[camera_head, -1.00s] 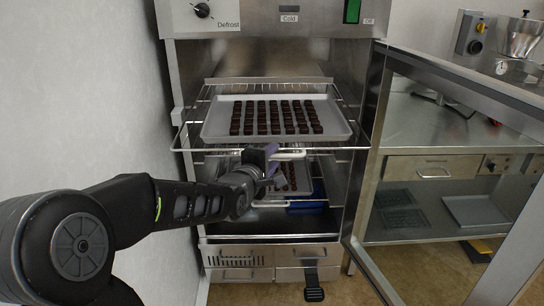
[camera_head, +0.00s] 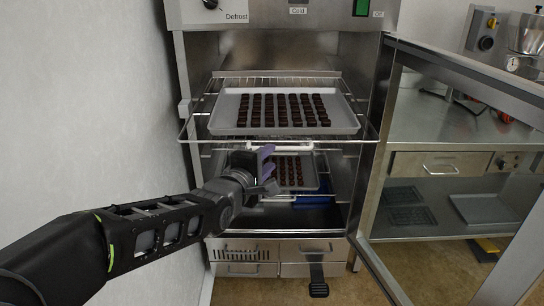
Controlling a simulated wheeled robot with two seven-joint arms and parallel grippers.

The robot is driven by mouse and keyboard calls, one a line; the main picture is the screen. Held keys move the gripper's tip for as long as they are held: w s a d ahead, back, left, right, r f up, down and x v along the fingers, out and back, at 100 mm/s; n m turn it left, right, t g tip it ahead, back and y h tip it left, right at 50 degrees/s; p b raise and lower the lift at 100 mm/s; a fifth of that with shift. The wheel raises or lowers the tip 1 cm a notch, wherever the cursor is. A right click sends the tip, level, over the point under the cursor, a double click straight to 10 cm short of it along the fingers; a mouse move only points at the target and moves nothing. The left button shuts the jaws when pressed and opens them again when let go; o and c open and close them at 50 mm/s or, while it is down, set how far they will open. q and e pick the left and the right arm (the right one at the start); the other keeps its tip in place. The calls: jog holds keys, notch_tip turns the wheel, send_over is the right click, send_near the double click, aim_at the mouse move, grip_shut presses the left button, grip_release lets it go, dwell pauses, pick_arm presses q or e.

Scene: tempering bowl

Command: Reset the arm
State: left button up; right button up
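My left arm comes in from the lower left. Its gripper (camera_head: 267,163), with purple fingers, is in front of the open cabinet, just below the pulled-out upper rack. The fingers look apart and nothing shows between them. A light tray (camera_head: 345,122) with rows of dark chocolates (camera_head: 283,110) rests on the upper wire rack (camera_head: 190,130). A second tray (camera_head: 312,174) with chocolates sits lower inside the cabinet, partly hidden by the gripper.
The cabinet's glass door (camera_head: 455,150) stands open to the right. A white wall (camera_head: 90,100) is close on the left. A steel counter (camera_head: 440,125) with a lower shelf is behind the door.

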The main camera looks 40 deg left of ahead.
pick_arm(q)
jog(key=shift+s, duration=0.1)
dwell(0.6)
jog(key=d+f+m+g+h, duration=0.1)
jog(key=d+f+m+g, duration=0.1)
jog(key=d+f+m, duration=0.5)
jog(key=w+d+f+m+g+h, duration=0.1)
jog(key=d+f+m+g+h, duration=0.15)
jog(key=f, duration=0.85)
jog(key=d+f+m+g+h, duration=0.1)
jog(key=d+f+m+g, duration=0.1)
jog(key=d+f+m, duration=0.6)
jog(key=s+d+f+m+g+h, duration=0.1)
jog(key=s+d+f+g, duration=0.3)
jog(key=s+d+f, duration=0.4)
jog(key=s+d+f+m+g+h, duration=0.1)
jog(key=s+d+f+g, duration=0.3)
jog(key=s+d+f, duration=0.4)
jog(key=s+f+h, duration=0.1)
jog(key=s+f, duration=0.5)
jog(key=f, duration=0.2)
jog(key=shift+d, duration=0.25)
jog(key=shift+a+f+m+h, duration=0.1)
jog(key=shift+m+h, duration=0.15)
